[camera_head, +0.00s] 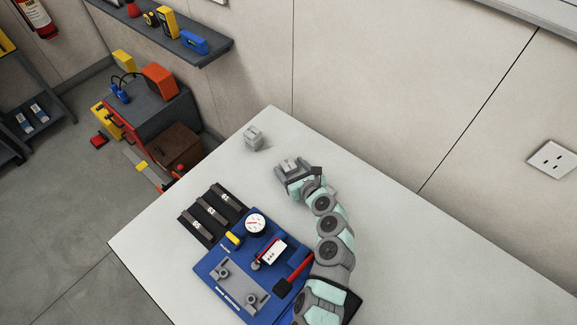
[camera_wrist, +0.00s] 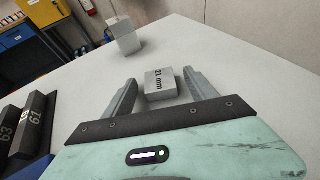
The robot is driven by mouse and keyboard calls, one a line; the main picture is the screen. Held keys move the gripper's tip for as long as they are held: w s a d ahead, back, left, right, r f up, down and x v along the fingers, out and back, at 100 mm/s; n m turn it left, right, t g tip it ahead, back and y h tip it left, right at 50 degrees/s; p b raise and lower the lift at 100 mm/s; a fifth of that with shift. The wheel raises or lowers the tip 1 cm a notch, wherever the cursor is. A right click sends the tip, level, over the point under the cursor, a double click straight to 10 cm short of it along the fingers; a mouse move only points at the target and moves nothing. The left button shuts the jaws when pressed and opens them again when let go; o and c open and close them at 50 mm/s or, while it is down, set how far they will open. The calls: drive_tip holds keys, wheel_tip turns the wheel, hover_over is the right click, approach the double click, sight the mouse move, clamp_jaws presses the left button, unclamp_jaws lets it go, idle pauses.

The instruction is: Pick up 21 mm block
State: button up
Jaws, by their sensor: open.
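The 21 mm block (camera_wrist: 161,84) is a light grey block with "21 mm" on its top face. In the wrist view it sits on the white table between the two grey fingers of my gripper (camera_wrist: 160,80). My gripper is open, with a gap showing between the block and each finger. In the head view my gripper (camera_head: 287,166) is low over the table's far part, and the block is hard to tell from the fingers there.
Another grey block (camera_head: 253,138) stands on the white table (camera_head: 340,190) near its far corner, beyond my gripper. A blue fixture (camera_head: 213,268) with a dial gauge and dark numbered bars (camera_head: 212,213) lie nearer the front. Table right of my arm is clear.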

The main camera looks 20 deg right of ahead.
drive_tip(key=shift+c, duration=0.5)
clamp_jaws()
